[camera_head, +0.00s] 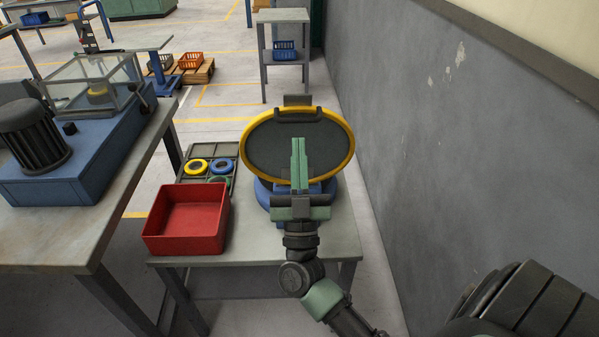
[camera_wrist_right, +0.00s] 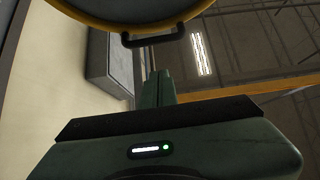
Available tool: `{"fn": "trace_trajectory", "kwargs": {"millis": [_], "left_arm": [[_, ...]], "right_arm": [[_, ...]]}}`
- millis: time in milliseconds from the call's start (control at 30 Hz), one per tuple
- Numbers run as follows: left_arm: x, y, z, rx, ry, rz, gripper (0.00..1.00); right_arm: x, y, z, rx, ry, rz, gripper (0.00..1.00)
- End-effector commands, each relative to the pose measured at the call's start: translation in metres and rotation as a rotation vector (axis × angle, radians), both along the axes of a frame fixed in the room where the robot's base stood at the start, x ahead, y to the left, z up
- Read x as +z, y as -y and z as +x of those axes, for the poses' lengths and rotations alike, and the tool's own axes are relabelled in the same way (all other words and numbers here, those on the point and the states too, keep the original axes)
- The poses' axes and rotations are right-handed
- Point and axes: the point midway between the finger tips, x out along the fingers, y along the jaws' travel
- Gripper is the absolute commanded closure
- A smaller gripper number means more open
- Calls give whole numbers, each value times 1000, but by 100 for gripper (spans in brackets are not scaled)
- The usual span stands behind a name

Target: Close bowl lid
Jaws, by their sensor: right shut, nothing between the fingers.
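The bowl lid (camera_head: 267,150) is a dark oval disc with a yellow rim. It stands raised and open above the blue bowl (camera_head: 265,192), with a dark handle on its upper part. My right gripper (camera_head: 299,143) is shut and empty, its green fingers in front of the lid's face in the head view. Whether the fingers touch the lid I cannot tell. In the right wrist view the lid's yellow rim and handle (camera_wrist_right: 153,40) show at the top, above the closed fingers (camera_wrist_right: 157,80). Part of the bowl is hidden behind my gripper. My left gripper is not in view.
A red bin (camera_head: 187,218) and a grey tray with coloured rings (camera_head: 197,167) stand left of the bowl on the small table (camera_head: 345,235). A grey wall (camera_head: 430,130) runs close on the right. A workbench with a blue machine (camera_head: 85,165) stands at left.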

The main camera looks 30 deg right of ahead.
Motion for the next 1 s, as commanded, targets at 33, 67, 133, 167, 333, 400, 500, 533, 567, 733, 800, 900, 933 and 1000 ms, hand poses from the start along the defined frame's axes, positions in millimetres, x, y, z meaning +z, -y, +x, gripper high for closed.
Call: {"fn": "trace_trajectory", "kwargs": {"millis": [33, 67, 133, 167, 333, 400, 500, 533, 567, 733, 800, 900, 933, 1000], "left_arm": [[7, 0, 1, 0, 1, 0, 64], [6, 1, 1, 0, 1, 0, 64], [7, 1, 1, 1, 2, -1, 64], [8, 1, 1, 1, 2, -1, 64], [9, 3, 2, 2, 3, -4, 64], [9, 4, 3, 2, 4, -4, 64], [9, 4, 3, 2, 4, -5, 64], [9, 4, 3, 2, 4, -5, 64], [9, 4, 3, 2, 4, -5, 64], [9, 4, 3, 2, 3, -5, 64], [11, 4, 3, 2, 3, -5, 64], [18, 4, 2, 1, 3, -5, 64], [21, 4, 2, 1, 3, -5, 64], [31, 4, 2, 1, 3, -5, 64]], "right_arm": [[12, 4, 6, -1, 3, -2, 100], [8, 7, 11, -1, 0, -3, 100], [7, 13, 21, -1, 0, -4, 100], [7, 15, 24, -1, -1, -4, 100], [6, 22, 36, 0, 0, -2, 100], [5, 23, 38, 0, -1, -1, 100], [5, 24, 38, 0, 0, 0, 100], [5, 24, 38, 0, 0, 0, 100], [5, 24, 38, 0, 0, 0, 100], [5, 24, 38, 0, -1, 1, 100], [6, 24, 39, 0, -3, 2, 100], [10, 26, 42, 0, -15, 10, 100], [12, 27, 43, -1, -21, 14, 100], [17, 30, 48, -1, -40, 25, 100]]}}
